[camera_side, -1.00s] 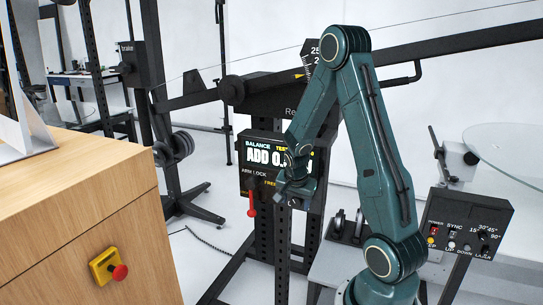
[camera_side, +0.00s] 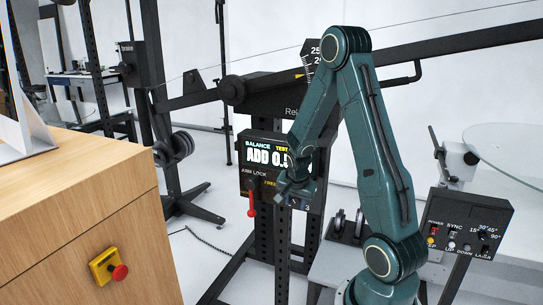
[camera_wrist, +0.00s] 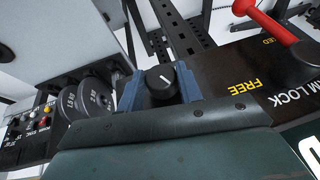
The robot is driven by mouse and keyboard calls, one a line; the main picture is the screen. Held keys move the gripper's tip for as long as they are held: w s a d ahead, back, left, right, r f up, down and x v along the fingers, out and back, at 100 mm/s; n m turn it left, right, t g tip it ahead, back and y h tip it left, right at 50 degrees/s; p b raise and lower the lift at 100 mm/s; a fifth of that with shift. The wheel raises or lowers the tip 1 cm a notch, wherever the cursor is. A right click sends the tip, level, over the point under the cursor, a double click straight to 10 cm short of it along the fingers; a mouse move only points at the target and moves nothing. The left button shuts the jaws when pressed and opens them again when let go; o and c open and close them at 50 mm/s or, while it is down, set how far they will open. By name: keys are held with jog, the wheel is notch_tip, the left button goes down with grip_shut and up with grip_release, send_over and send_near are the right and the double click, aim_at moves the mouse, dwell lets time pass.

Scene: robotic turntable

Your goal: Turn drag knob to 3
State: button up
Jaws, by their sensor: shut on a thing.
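The drag knob (camera_wrist: 160,86) is a small black dial with a white pointer line, in the middle of the wrist view. My gripper (camera_wrist: 160,92) has its two blue fingers on either side of the knob and is shut on it. The pointer line runs slantwise; I cannot read the number it marks. In the side view my gripper (camera_side: 293,197) is at the lower right of the black control panel (camera_side: 262,197) and hides the knob. A printed "3" shows just right of the gripper.
A red arm-lock lever (camera_side: 251,205) hangs left of my gripper; it also shows in the wrist view (camera_wrist: 268,20). The display (camera_side: 264,157) reads "ADD 0.5", its right part hidden by my arm. A switch box (camera_side: 470,228) stands at the right.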

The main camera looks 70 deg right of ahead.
jog(key=shift+s+t, duration=0.15)
jog(key=shift+t, duration=0.15)
jog(key=shift+s+f+m+t, duration=0.15)
jog(key=shift+m+t, duration=0.15)
jog(key=shift+t, duration=0.8)
jog(key=shift+s+m+t, duration=0.1)
jog(key=shift+m+t, duration=0.2)
jog(key=shift+t, duration=1.2)
jog(key=o, duration=1)
jog(key=shift+r, duration=10)
